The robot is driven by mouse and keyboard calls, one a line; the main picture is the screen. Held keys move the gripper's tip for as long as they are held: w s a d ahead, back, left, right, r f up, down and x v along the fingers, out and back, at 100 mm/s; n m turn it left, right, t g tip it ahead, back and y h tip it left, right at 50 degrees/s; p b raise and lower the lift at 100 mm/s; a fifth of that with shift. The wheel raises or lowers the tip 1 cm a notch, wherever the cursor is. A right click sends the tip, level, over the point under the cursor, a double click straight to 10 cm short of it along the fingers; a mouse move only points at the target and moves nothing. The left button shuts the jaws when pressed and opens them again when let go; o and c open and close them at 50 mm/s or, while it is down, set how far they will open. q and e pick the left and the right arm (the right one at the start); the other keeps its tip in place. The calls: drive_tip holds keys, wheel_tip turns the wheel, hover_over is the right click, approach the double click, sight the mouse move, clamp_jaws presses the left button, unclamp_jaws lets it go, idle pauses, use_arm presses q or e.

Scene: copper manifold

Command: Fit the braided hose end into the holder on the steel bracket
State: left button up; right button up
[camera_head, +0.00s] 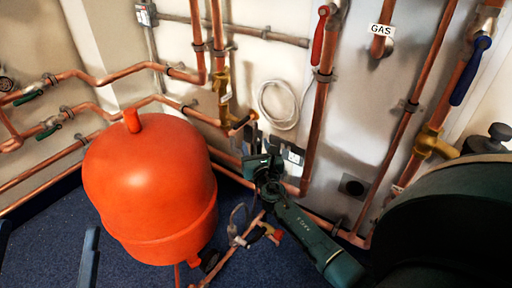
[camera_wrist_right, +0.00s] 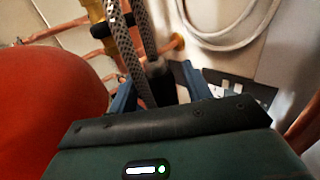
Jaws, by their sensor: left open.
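A grey braided hose (camera_wrist_right: 124,48) shows in the right wrist view as two lengths, with a black cylindrical part (camera_wrist_right: 159,80) beside it. My right gripper (camera_wrist_right: 157,92) has its two blue fingers apart, one on each side of the hose and black part. In the head view the right gripper (camera_head: 267,139) is near the wall, right of the red tank; the hose is hard to make out there. My left gripper (camera_head: 47,250) is open and empty at the lower left, its blue fingers far apart. I cannot clearly make out the steel bracket or its holder.
A red tank (camera_head: 150,185) stands close to my right gripper's left. Copper pipes (camera_head: 318,130) and a brass valve (camera_head: 221,82) line the wall. A coiled white cable (camera_head: 280,105) hangs above the right gripper.

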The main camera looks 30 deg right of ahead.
drive_tip(key=shift+o, duration=0.2)
drive_tip(key=shift+s+f, duration=0.1)
drive_tip(key=shift+f, duration=0.3)
use_arm(q)
drive_tip(key=shift+s+d+f+n+g+y+p, duration=0.15)
drive_tip(key=shift+f+n+g+y+p, duration=0.1)
drive_tip(key=shift+f+n+y+p, duration=0.35)
drive_tip(key=shift+s+f+n+g+y+p, duration=0.15)
drive_tip(key=shift+f+n+g+y+p, duration=0.1)
drive_tip(key=shift+f+n+y+p, duration=0.3)
use_arm(e)
drive_tip(key=v, duration=1.3)
drive_tip(key=shift+r, duration=0.4)
